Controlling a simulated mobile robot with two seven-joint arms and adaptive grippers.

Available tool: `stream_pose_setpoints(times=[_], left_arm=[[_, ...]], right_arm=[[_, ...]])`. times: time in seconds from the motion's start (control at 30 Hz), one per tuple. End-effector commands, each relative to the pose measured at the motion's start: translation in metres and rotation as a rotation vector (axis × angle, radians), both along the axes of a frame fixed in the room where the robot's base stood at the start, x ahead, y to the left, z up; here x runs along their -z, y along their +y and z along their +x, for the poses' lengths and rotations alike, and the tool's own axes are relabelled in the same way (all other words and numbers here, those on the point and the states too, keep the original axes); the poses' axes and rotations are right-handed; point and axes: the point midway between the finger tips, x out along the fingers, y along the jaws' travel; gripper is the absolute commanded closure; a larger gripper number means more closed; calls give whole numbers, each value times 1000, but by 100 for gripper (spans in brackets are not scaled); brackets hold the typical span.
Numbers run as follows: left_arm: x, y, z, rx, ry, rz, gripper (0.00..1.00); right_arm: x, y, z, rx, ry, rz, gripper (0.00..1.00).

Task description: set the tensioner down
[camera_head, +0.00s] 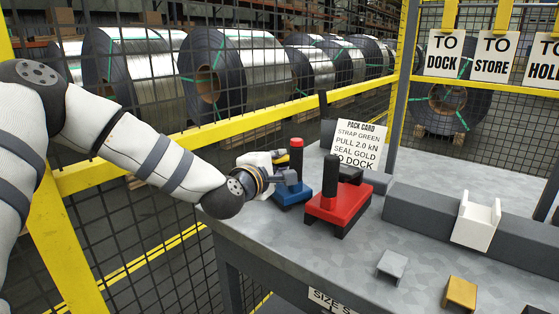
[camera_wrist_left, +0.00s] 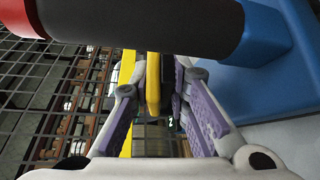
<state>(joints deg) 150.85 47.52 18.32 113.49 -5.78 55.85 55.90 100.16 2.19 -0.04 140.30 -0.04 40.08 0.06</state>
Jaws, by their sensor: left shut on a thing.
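A blue tool (camera_head: 289,192) with an upright black handle and a red top is at the bench's left end. I take it to be the tensioner. In the left wrist view the dark handle (camera_wrist_left: 140,22) crosses the top, with the blue base (camera_wrist_left: 275,75) at right; the fingers (camera_wrist_left: 160,85) show below the handle. The base is at or just above the bench; I cannot tell if it touches. A red tool (camera_head: 340,205) with a black handle stands close on its right. My right gripper is out of view.
The grey bench (camera_head: 300,250) has free room in front of the tools. A pack card (camera_head: 358,145) stands behind. A long dark bar (camera_head: 420,213) with a white bracket (camera_head: 475,223) lies right. A silver seal (camera_head: 392,265) and gold seal (camera_head: 460,293) lie in front. Mesh fence (camera_head: 130,230) borders the left.

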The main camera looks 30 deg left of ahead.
Motion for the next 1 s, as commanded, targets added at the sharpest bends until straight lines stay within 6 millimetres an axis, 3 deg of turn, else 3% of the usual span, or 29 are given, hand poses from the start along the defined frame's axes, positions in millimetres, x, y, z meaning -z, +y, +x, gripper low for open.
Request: stream_pose_setpoints(times=[0.03, 0.47, 0.5, 0.6, 0.87, 1.0], left_arm=[[-6, 0, 1, 0, -13, 2, 100], [0, 0, 1, -1, -11, 2, 100], [-1, 0, 1, 0, -12, 2, 80], [0, 0, 1, 0, -11, 2, 61], [7, 0, -1, 0, 6, -1, 61], [4, -2, -15, 0, 3, -4, 61]], right_arm=[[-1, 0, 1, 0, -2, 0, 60], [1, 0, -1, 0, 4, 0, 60], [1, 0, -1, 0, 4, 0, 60], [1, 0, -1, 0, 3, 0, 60], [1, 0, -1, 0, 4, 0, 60], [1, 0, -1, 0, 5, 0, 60]])
